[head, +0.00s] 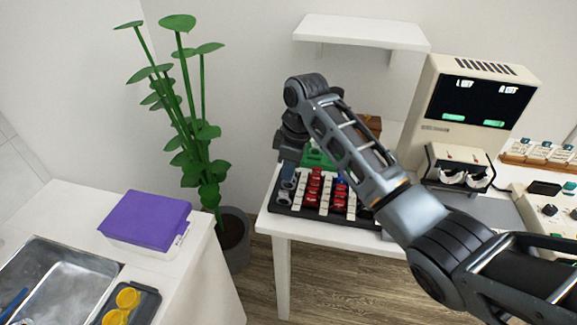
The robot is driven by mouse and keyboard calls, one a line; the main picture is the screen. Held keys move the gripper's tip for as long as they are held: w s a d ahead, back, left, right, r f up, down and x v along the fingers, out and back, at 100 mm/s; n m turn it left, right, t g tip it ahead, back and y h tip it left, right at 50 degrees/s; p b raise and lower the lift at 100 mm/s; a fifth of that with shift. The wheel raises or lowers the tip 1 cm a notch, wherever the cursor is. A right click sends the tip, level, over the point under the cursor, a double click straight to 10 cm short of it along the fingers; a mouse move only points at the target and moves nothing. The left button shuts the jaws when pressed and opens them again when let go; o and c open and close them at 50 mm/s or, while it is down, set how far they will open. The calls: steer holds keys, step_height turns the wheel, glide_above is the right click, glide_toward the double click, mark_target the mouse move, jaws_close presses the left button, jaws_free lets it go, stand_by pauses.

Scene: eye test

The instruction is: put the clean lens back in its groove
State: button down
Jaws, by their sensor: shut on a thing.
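The lens case (322,217) is a black tray on the white table, with rows of red and white lens tabs, some blue at its right and green at the back. My gripper (286,194) points down at the tray's left end. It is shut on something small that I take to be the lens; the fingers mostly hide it. I cannot tell whether it touches a groove. My arm covers the tray's right and back parts, so the groove cannot be made out.
A cream eye-test machine (480,100) and a lens-viewing device (458,168) stand to the right. A white shelf (360,32) hangs above. A plant (205,160) stands left. A counter holds a purple-lidded box (148,218), a metal sink (60,275) and yellow round things (127,298).

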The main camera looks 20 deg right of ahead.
steer(key=shift+f, duration=0.35)
steer(key=c, duration=1.2)
jaws_free()
steer(key=shift+o, duration=0.2)
step_height(320, 180, up, 8)
steer(key=d, duration=0.1)
steer(key=shift+s+f+b, duration=0.15)
steer(key=shift+s+b, duration=0.25)
steer(key=shift+s, duration=0.1)
